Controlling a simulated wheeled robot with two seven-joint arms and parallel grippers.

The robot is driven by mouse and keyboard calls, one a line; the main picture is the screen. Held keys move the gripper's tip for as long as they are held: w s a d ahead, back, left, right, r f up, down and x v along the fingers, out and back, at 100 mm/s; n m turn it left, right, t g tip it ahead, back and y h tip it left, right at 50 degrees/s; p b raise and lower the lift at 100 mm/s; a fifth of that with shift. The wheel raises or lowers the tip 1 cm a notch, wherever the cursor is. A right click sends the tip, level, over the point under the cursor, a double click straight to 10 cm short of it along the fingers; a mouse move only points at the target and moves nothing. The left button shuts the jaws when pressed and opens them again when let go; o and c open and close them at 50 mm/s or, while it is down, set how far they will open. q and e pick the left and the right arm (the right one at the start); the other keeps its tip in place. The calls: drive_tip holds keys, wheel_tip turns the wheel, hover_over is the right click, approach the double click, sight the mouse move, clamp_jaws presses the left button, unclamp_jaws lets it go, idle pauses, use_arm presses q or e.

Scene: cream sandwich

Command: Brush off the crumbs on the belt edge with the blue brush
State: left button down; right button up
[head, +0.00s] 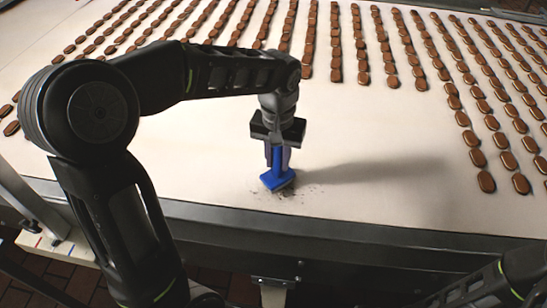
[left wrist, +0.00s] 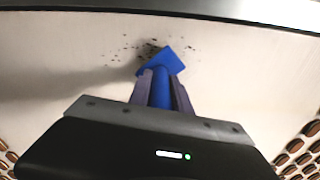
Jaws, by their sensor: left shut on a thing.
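The blue brush (head: 277,179) is upright over the near edge of the pale belt (head: 360,200), its head down at the dark crumbs (head: 287,192). My left gripper (head: 277,150) is shut on the brush handle from above. In the left wrist view the blue brush (left wrist: 163,68) sticks out between the fingers of my left gripper (left wrist: 162,88). The crumbs (left wrist: 150,48) lie scattered around and beside the brush head there. Whether the bristles touch the belt is hidden. My right arm shows at the bottom right of the head view, but its gripper is not visible.
Rows of brown cream sandwiches (head: 335,45) lie across the far part of the belt and down its right side. A dark metal rail (head: 330,228) runs along the near belt edge.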

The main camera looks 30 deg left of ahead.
use_arm(q)
drive_tip(key=shift+d+f, duration=0.15)
drive_tip(key=shift+w+d, duration=0.25)
drive_tip(key=shift+d, duration=0.45)
drive_tip(key=shift+w+d, duration=0.2)
drive_tip(key=shift+d, duration=0.5)
drive_tip(key=shift+w+d+r, duration=0.15)
drive_tip(key=shift+w+d, duration=0.15)
drive_tip(key=shift+d, duration=0.4)
drive_tip(key=shift+w+d+r, duration=0.1)
drive_tip(key=shift+w+d, duration=0.15)
drive_tip(key=shift+d, duration=0.4)
drive_tip(key=shift+w+d+f, duration=0.1)
drive_tip(key=shift+w+d, duration=0.15)
drive_tip(key=shift+d, duration=0.45)
drive_tip(key=shift+w+d, duration=0.25)
drive_tip(key=shift+d, duration=0.4)
